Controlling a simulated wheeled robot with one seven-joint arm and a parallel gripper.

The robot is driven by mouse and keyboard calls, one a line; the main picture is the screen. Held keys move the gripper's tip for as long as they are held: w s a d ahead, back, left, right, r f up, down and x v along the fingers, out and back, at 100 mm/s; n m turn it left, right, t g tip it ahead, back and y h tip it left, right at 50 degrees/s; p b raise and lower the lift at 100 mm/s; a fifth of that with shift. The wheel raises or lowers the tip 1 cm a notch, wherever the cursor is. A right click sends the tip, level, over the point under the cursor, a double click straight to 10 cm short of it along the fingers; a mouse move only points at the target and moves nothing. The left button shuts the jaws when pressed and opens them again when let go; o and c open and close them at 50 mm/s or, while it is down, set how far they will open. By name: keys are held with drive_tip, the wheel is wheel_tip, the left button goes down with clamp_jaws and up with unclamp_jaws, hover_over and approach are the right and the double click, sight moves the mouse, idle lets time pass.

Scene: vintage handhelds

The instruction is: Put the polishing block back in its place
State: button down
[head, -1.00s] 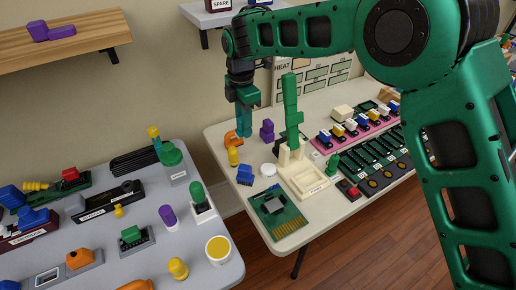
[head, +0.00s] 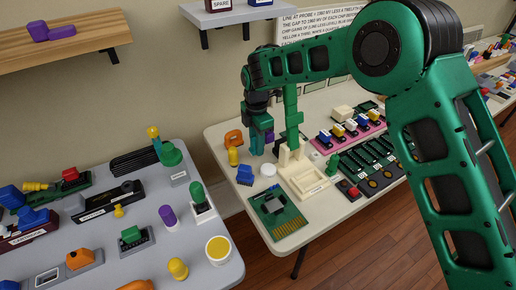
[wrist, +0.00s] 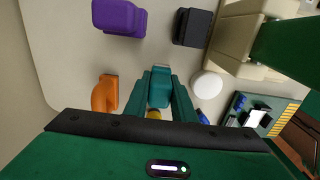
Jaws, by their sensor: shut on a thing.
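My gripper (wrist: 160,98) is shut on a teal block (wrist: 160,84), which sits between its two teal fingers in the wrist view. The block's colour is close to the fingers' own, and no label on it can be read. In the head view my gripper (head: 257,142) hangs over the far left part of the cream table (head: 222,133). It is between an orange thing (head: 233,138) and a cream holder (head: 305,180) with a tall green column. I cannot tell the block from the fingers there, nor how high it is above the table.
A purple block (wrist: 118,17), a dark block (wrist: 192,27) and a white disc (wrist: 207,85) stand around the gripper. A yellow piece (head: 233,157), a blue piece (head: 245,175) and a green circuit board (head: 277,213) are nearer. A grey table (head: 140,255) with many parts is at left.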

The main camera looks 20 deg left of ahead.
drive_tip(key=shift+f, duration=0.9)
drive_tip(key=c, duration=1.5)
unclamp_jaws()
wheel_tip(320, 180, up, 12)
drive_tip(key=shift+f, duration=0.25)
drive_tip(key=shift+r, duration=0.35)
